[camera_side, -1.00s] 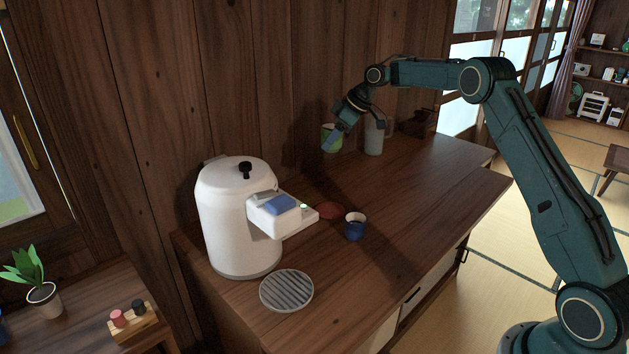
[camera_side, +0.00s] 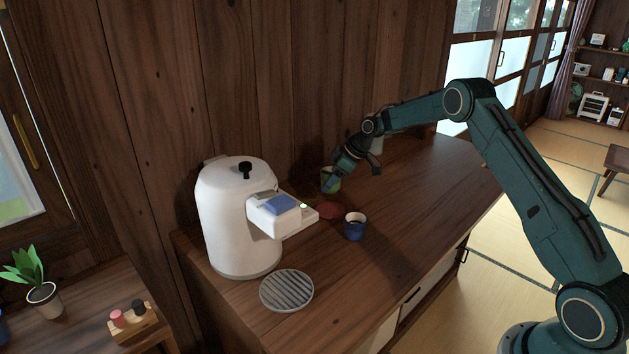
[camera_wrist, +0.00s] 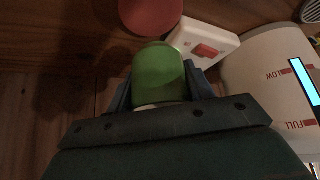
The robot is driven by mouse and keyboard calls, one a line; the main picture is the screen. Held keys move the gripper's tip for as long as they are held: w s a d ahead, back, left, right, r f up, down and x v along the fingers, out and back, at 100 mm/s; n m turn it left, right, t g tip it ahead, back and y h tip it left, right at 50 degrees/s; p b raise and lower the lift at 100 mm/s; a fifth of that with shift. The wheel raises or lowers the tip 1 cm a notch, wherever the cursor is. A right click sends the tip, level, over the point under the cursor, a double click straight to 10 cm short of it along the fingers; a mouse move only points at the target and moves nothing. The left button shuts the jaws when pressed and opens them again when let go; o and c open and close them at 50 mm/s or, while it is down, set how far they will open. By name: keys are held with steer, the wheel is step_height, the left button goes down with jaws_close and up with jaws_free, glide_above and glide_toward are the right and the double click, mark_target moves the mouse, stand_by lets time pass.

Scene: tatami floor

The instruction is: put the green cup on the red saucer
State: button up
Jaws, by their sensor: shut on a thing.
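The green cup (camera_side: 327,184) is held in my gripper (camera_side: 338,172) in the side view, near the wooden wall behind the counter. The wrist view shows the green cup (camera_wrist: 160,75) between the two fingers of my gripper (camera_wrist: 160,92), which is shut on it. The red saucer (camera_side: 328,211) lies on the counter, just below the cup in the side view. It also shows in the wrist view as a red disc (camera_wrist: 150,14), beyond the cup. The cup and saucer look apart; the exact height of the cup is hard to tell.
A blue cup (camera_side: 354,226) stands close to the saucer on its right. A white machine (camera_side: 235,215) with a jutting part (camera_side: 283,212) is to the saucer's left. A round grey grate (camera_side: 286,290) lies in front of the machine. The counter's right part is clear.

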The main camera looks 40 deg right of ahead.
steer(key=shift+f, duration=1.2)
steer(key=shift+f, duration=0.15)
steer(key=shift+f, duration=2)
steer(key=shift+f, duration=0.1)
steer(key=o, duration=1.1)
steer(key=shift+o, duration=0.2)
steer(key=shift+s+d+r, duration=0.1)
steer(key=shift+r, duration=0.2)
steer(key=v, duration=1.1)
steer(key=shift+s+r, duration=0.15)
steer(key=shift+r, duration=0.05)
